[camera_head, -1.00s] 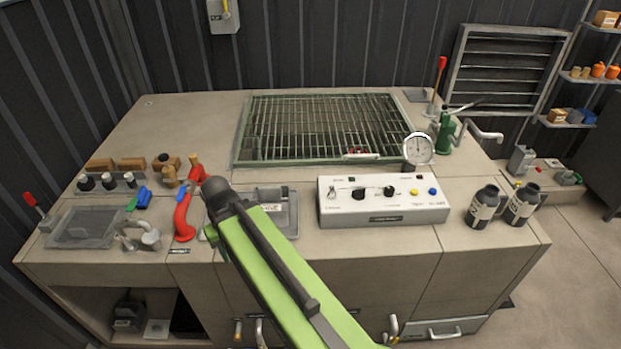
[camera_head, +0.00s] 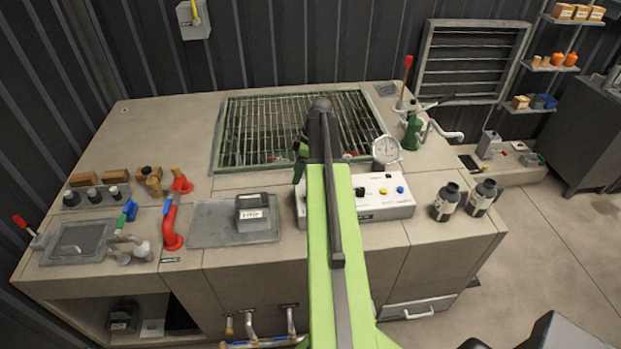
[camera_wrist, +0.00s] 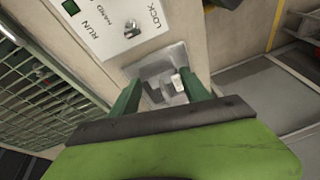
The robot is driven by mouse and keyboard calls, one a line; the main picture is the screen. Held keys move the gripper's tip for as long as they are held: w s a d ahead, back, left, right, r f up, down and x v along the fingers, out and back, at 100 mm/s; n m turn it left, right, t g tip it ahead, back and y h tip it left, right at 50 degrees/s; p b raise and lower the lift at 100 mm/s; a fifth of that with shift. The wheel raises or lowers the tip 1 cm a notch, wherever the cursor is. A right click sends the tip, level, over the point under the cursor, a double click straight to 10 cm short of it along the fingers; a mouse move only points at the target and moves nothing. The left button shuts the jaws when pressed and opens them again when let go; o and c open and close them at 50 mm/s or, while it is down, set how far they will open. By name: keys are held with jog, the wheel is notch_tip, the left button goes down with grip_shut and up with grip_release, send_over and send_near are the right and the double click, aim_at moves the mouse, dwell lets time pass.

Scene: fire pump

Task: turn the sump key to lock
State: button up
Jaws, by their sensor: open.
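The sump key (camera_wrist: 131,29) is a small metal key or knob on a white panel (camera_wrist: 105,12) marked RUN, HAND and LOCK, at the top of the wrist view. I cannot tell which mark it points to. In the head view the panel (camera_head: 385,208) stands on the bench front, and my arm hides its left part and the key. My gripper (camera_wrist: 161,76) is open and empty. Its two green fingers point towards the panel's near end, with the key beyond the tips, apart from them. In the head view one dark green finger shows beside my arm (camera_head: 300,163).
A labelled grey box (camera_head: 257,213) on a grey plate (camera_head: 212,225) is left of the panel. A gauge (camera_head: 386,150) stands behind the panel. Two dark bottles (camera_head: 446,202) stand to its right. A grating (camera_head: 245,130) lies behind.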

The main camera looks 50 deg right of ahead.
jog(key=s+d+r+n+t+p, duration=0.1)
jog(key=s+d+r+n, duration=0.3)
jog(key=d, duration=0.6)
jog(key=w+a+f+b, duration=0.1)
jog(key=f+b, duration=0.4)
jog(key=w+a+f+m+b, duration=0.1)
jog(key=a+f+b, duration=0.1)
jog(key=f+b, duration=0.3)
jog(key=w+a+f+m+b, duration=0.1)
jog(key=a+f+b, duration=0.1)
jog(key=f+b, duration=0.4)
jog(key=shift+a+f, duration=0.2)
jog(key=shift+f, duration=0.35)
jog(key=shift+r, duration=0.1)
grip_shut()
